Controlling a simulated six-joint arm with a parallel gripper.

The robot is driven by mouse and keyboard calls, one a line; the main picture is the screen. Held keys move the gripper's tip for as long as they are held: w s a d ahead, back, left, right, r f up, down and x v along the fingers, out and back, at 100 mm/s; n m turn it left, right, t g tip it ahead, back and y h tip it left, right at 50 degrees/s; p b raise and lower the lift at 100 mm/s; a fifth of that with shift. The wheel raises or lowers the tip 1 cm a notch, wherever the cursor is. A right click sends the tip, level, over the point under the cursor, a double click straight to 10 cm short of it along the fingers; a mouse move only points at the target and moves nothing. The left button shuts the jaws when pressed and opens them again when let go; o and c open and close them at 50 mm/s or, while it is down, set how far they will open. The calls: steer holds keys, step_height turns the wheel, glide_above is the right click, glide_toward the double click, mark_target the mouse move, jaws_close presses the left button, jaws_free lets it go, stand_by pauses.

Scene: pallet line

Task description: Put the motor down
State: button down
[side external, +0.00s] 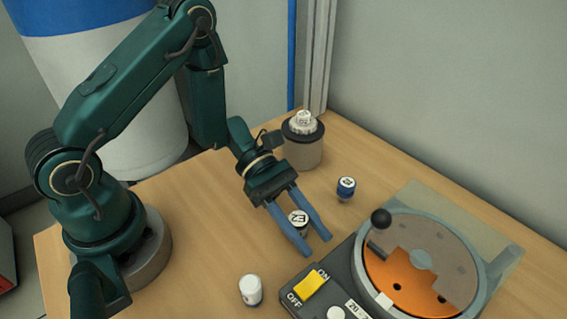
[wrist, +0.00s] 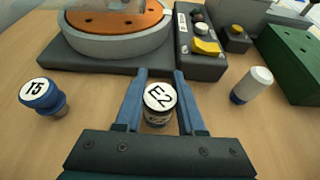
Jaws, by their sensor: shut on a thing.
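The motor, taken to be the short cylinder with a white top marked E2 (side external: 298,217), sits between the blue fingers of my gripper (side external: 306,238). In the wrist view the motor (wrist: 159,97) is upright, its dark band and lower label showing between the fingers of my gripper (wrist: 158,78). My gripper is shut on it. I cannot tell whether its underside touches the table (side external: 200,205).
A turntable machine with an orange disc (side external: 385,283) and a yellow switch (side external: 312,284) stands at right. A blue labelled piece (side external: 346,188), a white cylinder (side external: 251,291) and a grey round stand (side external: 302,154) are nearby. Table left of my gripper is clear.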

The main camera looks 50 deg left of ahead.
steer(key=shift+f, duration=0.1)
steer(key=c, duration=0.5)
jaws_free()
